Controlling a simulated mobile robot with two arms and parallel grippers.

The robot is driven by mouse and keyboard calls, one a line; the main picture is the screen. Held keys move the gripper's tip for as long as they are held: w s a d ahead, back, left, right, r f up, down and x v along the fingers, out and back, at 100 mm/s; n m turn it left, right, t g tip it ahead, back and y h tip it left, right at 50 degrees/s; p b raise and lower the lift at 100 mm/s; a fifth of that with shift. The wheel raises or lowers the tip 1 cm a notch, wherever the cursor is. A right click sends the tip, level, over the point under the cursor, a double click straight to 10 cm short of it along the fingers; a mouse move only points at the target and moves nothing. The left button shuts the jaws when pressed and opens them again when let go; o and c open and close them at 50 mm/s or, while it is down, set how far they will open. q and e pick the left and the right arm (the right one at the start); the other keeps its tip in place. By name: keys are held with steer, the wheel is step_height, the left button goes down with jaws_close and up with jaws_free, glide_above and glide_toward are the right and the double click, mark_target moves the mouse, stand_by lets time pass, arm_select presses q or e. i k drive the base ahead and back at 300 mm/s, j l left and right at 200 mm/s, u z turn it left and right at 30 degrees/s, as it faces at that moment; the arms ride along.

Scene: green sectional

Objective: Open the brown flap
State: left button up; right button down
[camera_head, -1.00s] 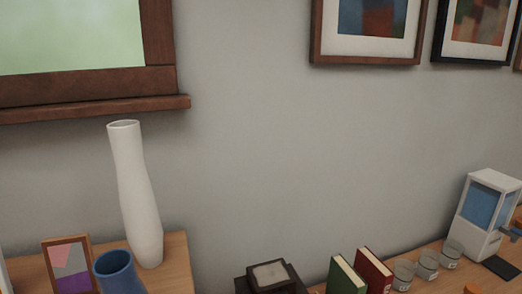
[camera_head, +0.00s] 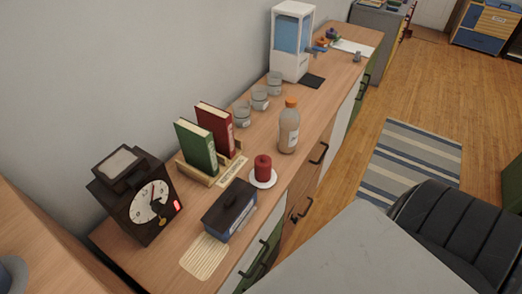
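In the head view, the front of a long wooden sideboard (camera_head: 226,259) shows at a steep angle below its top. Its fronts are white, green and brown. A brown front panel (camera_head: 297,193) sits about mid-length, with a black handle (camera_head: 319,154) near its upper edge. Another dark handle (camera_head: 302,210) shows lower down. The brown front looks shut. Its lower part is hidden behind a grey surface in the foreground. Neither of my grippers is in view.
On the sideboard stand a clock (camera_head: 151,203), books (camera_head: 216,130), glass jars (camera_head: 260,98), a bottle (camera_head: 289,129), a red candle (camera_head: 263,168), a dark-lidded box (camera_head: 230,207) and a white dispenser (camera_head: 291,45). A grey surface (camera_head: 360,255) and black chair (camera_head: 462,232) stand in front. Wooden floor lies beyond.

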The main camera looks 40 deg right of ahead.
mark_target(296, 188)
steer(key=l+z, duration=0.3)
steer(key=z, duration=0.15)
steer(key=l+z, duration=0.7)
steer(key=z, duration=0.2)
